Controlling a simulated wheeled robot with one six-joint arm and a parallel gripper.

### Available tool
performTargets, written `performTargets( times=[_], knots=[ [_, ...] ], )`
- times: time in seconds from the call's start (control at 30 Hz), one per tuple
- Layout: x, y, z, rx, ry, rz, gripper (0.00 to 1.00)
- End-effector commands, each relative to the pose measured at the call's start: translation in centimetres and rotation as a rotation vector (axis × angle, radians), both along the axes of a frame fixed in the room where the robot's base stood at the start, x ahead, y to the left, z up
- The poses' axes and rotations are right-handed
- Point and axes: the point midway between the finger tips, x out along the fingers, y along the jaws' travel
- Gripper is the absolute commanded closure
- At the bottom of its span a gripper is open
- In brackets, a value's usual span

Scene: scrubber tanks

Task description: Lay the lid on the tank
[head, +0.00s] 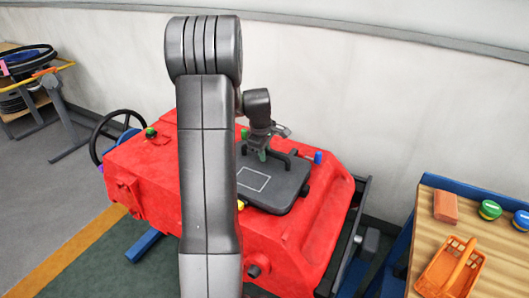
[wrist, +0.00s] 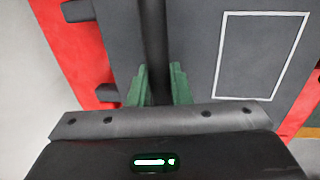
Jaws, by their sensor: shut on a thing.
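The lid (head: 287,195) is a dark grey plate with a white rectangle outline and a raised bar handle. In the head view it lies over the top of the red tank (head: 328,208); I cannot tell whether it touches the tank. My gripper (head: 262,155) is over the lid's far part, shut on its handle. In the wrist view, the green fingers of my gripper (wrist: 160,85) stand on both sides of the dark handle bar (wrist: 154,35). The lid (wrist: 205,60) and red tank (wrist: 70,50) show behind them. My arm hides part of the tank and the lid's left side.
Small coloured knobs, such as a blue one (head: 318,157), stand around the lid. A black steering wheel (head: 100,135) is at the tank's left. A wooden table (head: 425,215) at right holds an orange basket (head: 447,272). The wall (head: 330,90) is close behind.

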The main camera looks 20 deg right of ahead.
Motion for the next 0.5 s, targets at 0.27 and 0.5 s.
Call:
performTargets(
  times=[0.27, 0.5],
  knots=[
    [0.05, -0.03, 0.19, -0.001, -0.002, 0.000, 0.79],
    [0.04, -0.03, 0.16, -0.001, -0.002, 0.000, 0.57]
  ],
)
